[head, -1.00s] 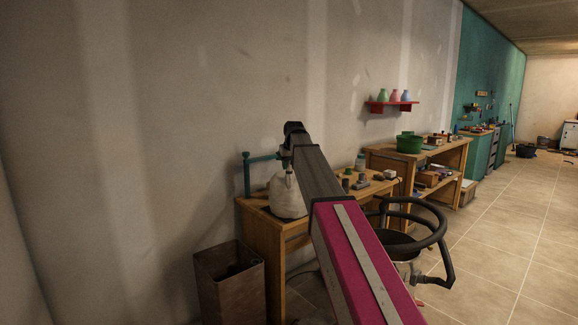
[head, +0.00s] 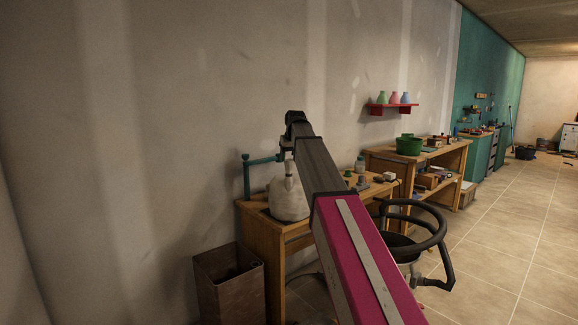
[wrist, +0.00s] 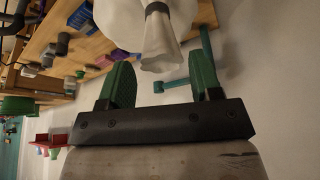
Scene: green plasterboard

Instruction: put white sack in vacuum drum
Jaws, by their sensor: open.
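The white sack (head: 288,200) stands on the near wooden bench, its gathered neck pointing up. In the wrist view the sack (wrist: 120,22) fills the top, and its tied neck (wrist: 158,40) with a dark band points toward my gripper. My gripper (wrist: 161,64) is open, with its two green fingers apart on either side of the line of the neck. The flared end of the neck lies between or just beyond the fingertips; I cannot tell which. In the head view my arm hides most of the gripper. I cannot pick out the vacuum drum for sure.
A teal clamp-like post (head: 247,175) stands behind the sack. A brown open bin (head: 228,285) is on the floor left of the bench. A black-armed chair (head: 440,240) stands right of my arm. A second bench holds a green tub (head: 409,146).

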